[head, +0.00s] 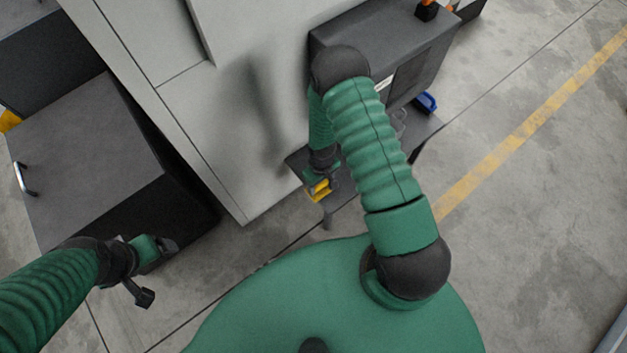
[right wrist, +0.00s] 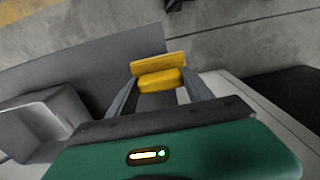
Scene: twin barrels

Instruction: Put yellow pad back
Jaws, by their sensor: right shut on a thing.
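The yellow pad (head: 320,190) is at the near left corner of the dark grey shelf (head: 343,195), below the machine's side. My right gripper (head: 322,182) is shut on it; my forearm partly covers this area. In the right wrist view the pad (right wrist: 160,80) sits between the two fingers of my right gripper (right wrist: 160,88), showing a flat slab and a thicker block. Whether the pad touches the shelf is not clear. My left gripper (head: 156,268) hangs at the lower left, away from the pad; its jaw opening is not clear.
A large pale machine (head: 215,110) fills the upper middle. A dark box unit (head: 390,50) stands above the shelf, with a blue tray (head: 427,102) near its right end. A dark cabinet (head: 85,160) stands left. Concrete floor (head: 530,210) is clear at right.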

